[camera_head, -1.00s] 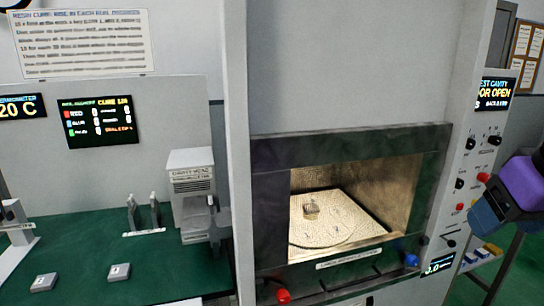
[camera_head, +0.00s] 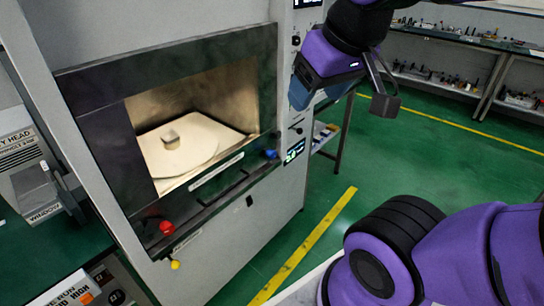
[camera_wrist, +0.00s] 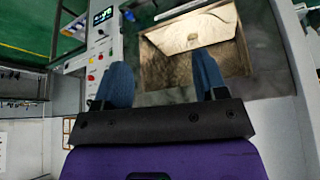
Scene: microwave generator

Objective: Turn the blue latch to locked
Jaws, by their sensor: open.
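The blue latch (camera_head: 271,154) is a small blue knob at the right end of the ledge below the microwave cavity opening in the head view. A red knob (camera_head: 166,227) is at the ledge's left end. My gripper (camera_head: 300,96) is to the right of the cavity, above and to the right of the blue latch and apart from it. In the wrist view my gripper (camera_wrist: 161,72) shows two blue fingers spread apart with nothing between them.
The cavity is open, with a small block (camera_head: 171,139) on its pale turntable (camera_head: 190,158). A control panel with a small display (camera_head: 294,151) is right of the latch. A bench with a grey device (camera_head: 38,190) is at left. Green floor is clear at right.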

